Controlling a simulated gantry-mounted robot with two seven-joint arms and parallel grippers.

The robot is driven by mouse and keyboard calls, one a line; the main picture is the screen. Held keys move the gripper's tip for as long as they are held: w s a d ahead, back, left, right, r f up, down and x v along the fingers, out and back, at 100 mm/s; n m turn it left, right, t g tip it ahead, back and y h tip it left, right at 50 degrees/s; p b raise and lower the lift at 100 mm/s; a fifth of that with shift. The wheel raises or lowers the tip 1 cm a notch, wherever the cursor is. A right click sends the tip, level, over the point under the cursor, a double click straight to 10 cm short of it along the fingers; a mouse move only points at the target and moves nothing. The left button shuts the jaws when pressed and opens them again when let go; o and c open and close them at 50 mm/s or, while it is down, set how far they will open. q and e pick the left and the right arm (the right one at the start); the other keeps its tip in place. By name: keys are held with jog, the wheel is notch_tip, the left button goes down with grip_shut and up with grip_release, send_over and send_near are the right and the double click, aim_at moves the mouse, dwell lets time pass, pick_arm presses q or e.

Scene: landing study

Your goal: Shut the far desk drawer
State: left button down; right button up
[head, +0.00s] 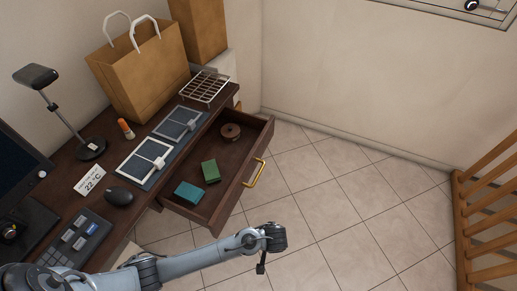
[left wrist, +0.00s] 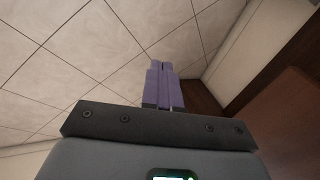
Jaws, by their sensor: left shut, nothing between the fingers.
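The desk drawer (head: 246,148) is pulled out from the dark wooden desk over the tiled floor, with a gold handle (head: 259,173) on its front. It holds a teal box (head: 188,193), a green box (head: 210,171) and a brown spool (head: 231,132). My left gripper (head: 261,267) is out over the floor, in front of and below the drawer front in the head view, apart from the handle. In the left wrist view its purple fingers (left wrist: 159,84) are together with nothing between them. My right gripper is not in view.
A wooden slatted rail (head: 462,230) stands at the right. The floor (head: 350,215) between is clear.

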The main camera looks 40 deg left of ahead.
pick_arm(q)
jog(key=w+a+r+t+y+p, duration=0.15)
jog(key=w+r+p, duration=0.25)
jog(key=w+r, duration=0.65)
jog(key=w+a+r+t+y+p, duration=0.1)
jog(key=w+a+r+t+p, duration=0.2)
jog(key=w+r, duration=0.8)
jog(key=g+b, duration=0.1)
jog(key=b, duration=0.2)
send_near(254, 158)
notch_tip(254, 158, down, 3)
jog(key=w+d, duration=0.1)
jog(key=w, duration=0.1)
jog(key=a, duration=0.2)
jog(key=shift+a+f+h, duration=0.25)
jog(key=shift+a+f, duration=0.05)
jog(key=shift+f, duration=0.1)
jog(key=shift+s+a, duration=0.2)
jog(key=shift+a, duration=0.4)
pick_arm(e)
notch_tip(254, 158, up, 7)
pick_arm(q)
jog(key=shift+a, duration=0.1)
